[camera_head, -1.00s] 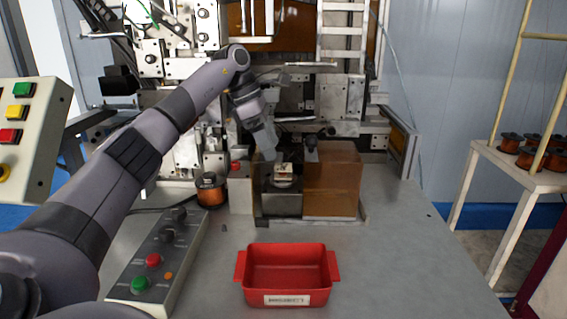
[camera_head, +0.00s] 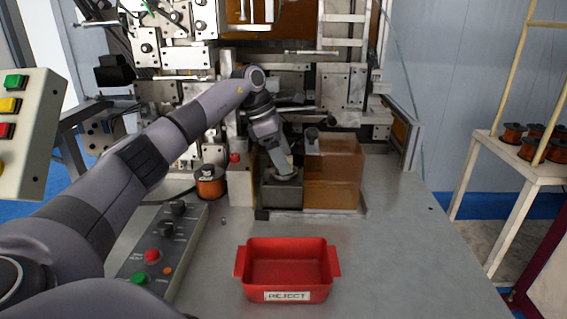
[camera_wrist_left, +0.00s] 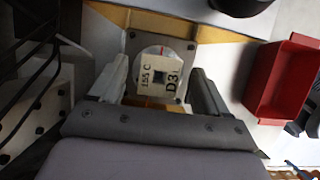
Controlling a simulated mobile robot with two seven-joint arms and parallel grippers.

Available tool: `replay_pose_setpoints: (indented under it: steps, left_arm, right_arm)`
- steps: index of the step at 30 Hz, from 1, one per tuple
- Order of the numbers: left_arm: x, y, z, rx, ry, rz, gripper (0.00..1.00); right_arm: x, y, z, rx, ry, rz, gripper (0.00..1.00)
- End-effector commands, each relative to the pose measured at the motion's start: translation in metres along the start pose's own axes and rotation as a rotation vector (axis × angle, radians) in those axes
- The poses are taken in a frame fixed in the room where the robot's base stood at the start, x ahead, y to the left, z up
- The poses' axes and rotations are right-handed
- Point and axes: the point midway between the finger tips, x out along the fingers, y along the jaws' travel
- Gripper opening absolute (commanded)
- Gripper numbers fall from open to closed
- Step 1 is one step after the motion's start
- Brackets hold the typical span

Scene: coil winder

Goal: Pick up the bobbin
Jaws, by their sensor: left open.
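The bobbin (camera_wrist_left: 158,78) shows in the left wrist view as a pale square face marked "155 C" and "D3" with a dark square hole, over a round white part on a grey plate. My left gripper (camera_wrist_left: 157,85) is open, with one finger on either side of the bobbin; I cannot tell whether they touch it. In the head view my left gripper (camera_head: 287,168) reaches down onto the dark fixture block (camera_head: 282,195) and hides most of the bobbin. My right gripper is not in view.
An amber guard box (camera_head: 334,175) stands right beside the fixture. A copper spool (camera_head: 210,184) and a button panel (camera_head: 160,245) are to the left. A red reject bin (camera_head: 288,268) sits in front. The table to the right is clear.

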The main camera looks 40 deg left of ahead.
Motion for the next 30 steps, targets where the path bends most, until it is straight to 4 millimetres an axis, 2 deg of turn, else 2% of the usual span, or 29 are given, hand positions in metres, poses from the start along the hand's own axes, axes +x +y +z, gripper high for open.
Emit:
replay_pose_setpoints:
  steps: [2, 3, 8, 9, 20, 23, 30]
  left_arm:
    - [0.0, 0.0, 0.0, 0.0, 0.0, 0.0, 0.77]
    - [0.0, 0.0, 0.0, 0.0, 0.0, 0.0, 0.73]
    - [0.0, 0.0, 0.0, 0.0, 0.0, 0.0, 0.21]
    - [0.0, 0.0, 0.0, 0.0, 0.0, 0.0, 0.17]
    - [-0.006, 0.0, 0.003, 0.001, -0.002, 0.001, 0.17]
    - [-0.018, 0.001, 0.008, 0.001, -0.004, 0.002, 0.17]
    - [-0.06, 0.001, 0.026, 0.001, -0.003, 0.003, 0.17]
  right_arm:
    - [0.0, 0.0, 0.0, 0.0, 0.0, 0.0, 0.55]
    - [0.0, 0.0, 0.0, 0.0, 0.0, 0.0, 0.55]
    - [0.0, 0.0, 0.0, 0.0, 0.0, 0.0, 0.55]
    - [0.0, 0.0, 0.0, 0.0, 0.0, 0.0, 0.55]
    - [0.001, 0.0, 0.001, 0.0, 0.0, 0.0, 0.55]
    - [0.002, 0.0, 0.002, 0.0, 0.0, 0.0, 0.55]
    - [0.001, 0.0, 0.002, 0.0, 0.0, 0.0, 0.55]
